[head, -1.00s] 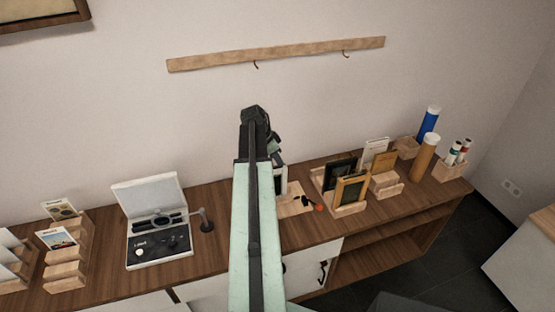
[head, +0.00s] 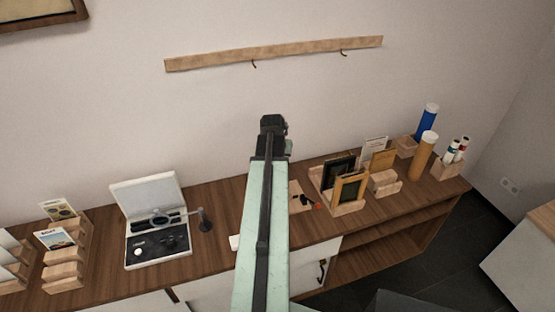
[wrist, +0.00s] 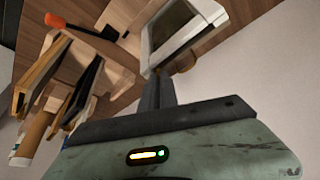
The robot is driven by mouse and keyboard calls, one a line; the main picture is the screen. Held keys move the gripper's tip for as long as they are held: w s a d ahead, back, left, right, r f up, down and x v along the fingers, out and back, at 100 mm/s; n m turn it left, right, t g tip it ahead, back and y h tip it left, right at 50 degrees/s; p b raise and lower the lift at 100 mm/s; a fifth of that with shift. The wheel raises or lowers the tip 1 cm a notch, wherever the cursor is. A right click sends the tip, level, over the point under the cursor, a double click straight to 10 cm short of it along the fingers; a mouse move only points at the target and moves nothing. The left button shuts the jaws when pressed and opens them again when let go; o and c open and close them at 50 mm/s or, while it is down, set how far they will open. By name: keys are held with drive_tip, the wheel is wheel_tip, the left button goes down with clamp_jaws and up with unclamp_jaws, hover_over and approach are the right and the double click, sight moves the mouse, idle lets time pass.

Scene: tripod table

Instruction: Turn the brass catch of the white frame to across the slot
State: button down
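The white frame (wrist: 180,30) shows at the top of the wrist view, a pale border around a dark inner panel, on the wooden top. My gripper (wrist: 155,85) is just below its near edge in that picture, with its dark fingers close together and no gap seen between them. I cannot tell whether they touch the frame. In the head view my arm hides the white frame, and my gripper's fingers do not show clearly.
A small board (head: 298,190) with a dark, orange-tipped tool (wrist: 80,28) lies beside the frame. A wooden rack (head: 348,209) holds dark and gold frames to the right. An open white case (head: 155,262) stands left. The wall (head: 110,110) is close behind.

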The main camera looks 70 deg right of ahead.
drive_tip(key=n, duration=0.2)
drive_tip(key=n+t, duration=0.1)
drive_tip(key=n, duration=0.1)
drive_tip(key=n+t+y, duration=0.1)
drive_tip(key=shift+s+d+n, duration=0.15)
drive_tip(key=shift+s+n, duration=0.1)
drive_tip(key=shift+n, duration=0.15)
idle(0.4)
drive_tip(key=c, duration=1.6)
unclamp_jaws()
drive_tip(key=p+v, duration=0.7)
drive_tip(key=shift+r, duration=0.35)
